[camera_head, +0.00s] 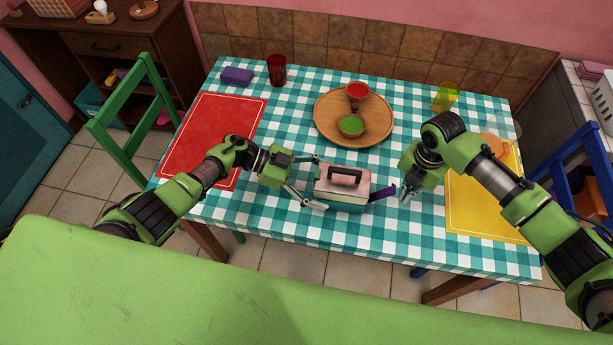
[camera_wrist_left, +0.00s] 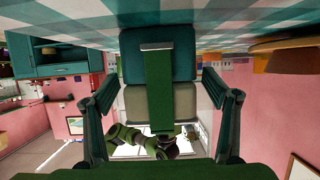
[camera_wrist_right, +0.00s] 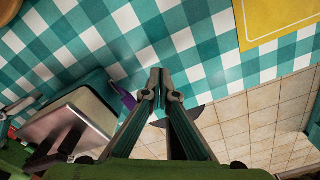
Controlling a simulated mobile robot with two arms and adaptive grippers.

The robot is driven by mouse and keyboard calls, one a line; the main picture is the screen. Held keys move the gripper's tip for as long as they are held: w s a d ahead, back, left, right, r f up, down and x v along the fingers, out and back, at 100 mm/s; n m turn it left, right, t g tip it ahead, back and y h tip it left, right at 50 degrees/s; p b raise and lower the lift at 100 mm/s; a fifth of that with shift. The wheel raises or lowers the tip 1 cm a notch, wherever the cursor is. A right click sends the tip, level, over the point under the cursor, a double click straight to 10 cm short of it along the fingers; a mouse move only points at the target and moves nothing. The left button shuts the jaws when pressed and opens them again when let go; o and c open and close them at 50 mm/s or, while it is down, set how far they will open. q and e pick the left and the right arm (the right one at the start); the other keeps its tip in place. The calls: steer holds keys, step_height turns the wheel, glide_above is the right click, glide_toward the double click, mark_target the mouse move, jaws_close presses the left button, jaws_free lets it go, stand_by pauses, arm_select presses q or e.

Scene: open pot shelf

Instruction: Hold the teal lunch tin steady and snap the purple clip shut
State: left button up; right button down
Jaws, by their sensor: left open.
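The teal lunch tin (camera_head: 350,206) stands upright near the table's front edge, with a pale pinkish lid and dark handle (camera_head: 345,175). The purple clip (camera_head: 382,193) sticks out from its right end, swung away from the wall; it also shows in the right wrist view (camera_wrist_right: 122,95). My left gripper (camera_head: 318,183) is open at the tin's left end, with its fingers on either side. The left wrist view shows gaps between those fingers and the tin (camera_wrist_left: 181,68), and a dark green strip down that end. My right gripper (camera_wrist_right: 158,80) is shut and empty, right of the clip and apart from it.
A round wooden tray (camera_head: 325,122) with a red bowl and a green bowl lies behind the tin. A red mat (camera_head: 215,130) is at left, a yellow mat (camera_head: 480,210) at right. A red glass (camera_head: 276,70) and purple block (camera_head: 237,76) stand at the back left.

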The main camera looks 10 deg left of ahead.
arm_select(q)
steer(key=shift+x, duration=2)
steer(key=shift+c, duration=0.3)
steer(key=c, duration=1.2)
steer(key=shift+c, duration=0.2)
